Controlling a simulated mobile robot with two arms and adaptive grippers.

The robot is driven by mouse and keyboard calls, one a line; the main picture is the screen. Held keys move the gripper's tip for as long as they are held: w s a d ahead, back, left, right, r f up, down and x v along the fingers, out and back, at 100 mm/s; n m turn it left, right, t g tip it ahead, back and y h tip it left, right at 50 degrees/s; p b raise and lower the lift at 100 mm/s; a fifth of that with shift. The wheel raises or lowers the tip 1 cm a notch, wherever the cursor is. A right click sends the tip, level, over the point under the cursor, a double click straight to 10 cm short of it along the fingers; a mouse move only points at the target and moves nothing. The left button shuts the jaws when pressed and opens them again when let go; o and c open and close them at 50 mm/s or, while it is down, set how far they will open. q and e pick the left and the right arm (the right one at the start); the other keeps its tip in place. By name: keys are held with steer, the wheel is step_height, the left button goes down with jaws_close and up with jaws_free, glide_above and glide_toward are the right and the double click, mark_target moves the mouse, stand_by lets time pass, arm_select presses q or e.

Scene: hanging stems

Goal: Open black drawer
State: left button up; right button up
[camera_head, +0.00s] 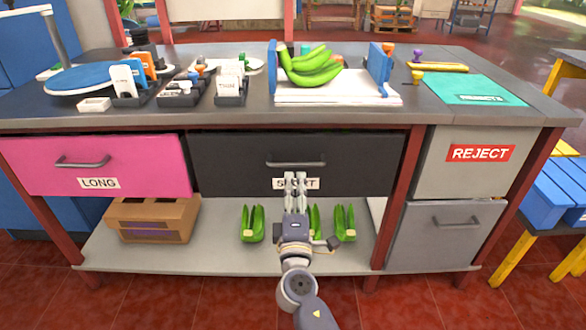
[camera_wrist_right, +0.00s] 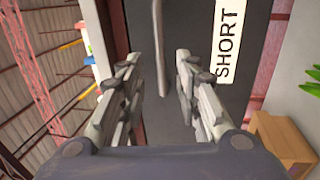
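The black drawer (camera_head: 235,162) is in the middle of the bench, between the pink drawer and the grey units. It looks shut, with its front flush. Its grey bar handle (camera_head: 296,164) runs sideways above a white label reading SHORT (camera_head: 312,184). My right gripper (camera_head: 296,178) is in front of the drawer, just below the handle in the head view, and covers part of the label. In the wrist view my right gripper's fingers (camera_wrist_right: 158,75) are apart and empty. The handle (camera_wrist_right: 161,45) shows ahead, between the fingers' lines, apart from them. My left gripper is not in view.
The pink LONG drawer (camera_head: 95,164) is to the left, and a grey REJECT unit (camera_head: 475,160) to the right. Green bananas (camera_head: 252,226) and a brown crate (camera_head: 152,218) sit on the lower shelf. The benchtop (camera_head: 225,114) holds trays and a banana bunch (camera_head: 313,68).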

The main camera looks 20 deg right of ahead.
mark_target(295, 164)
steer(key=x, duration=0.8)
steer(key=shift+w, duration=0.1)
jaws_close()
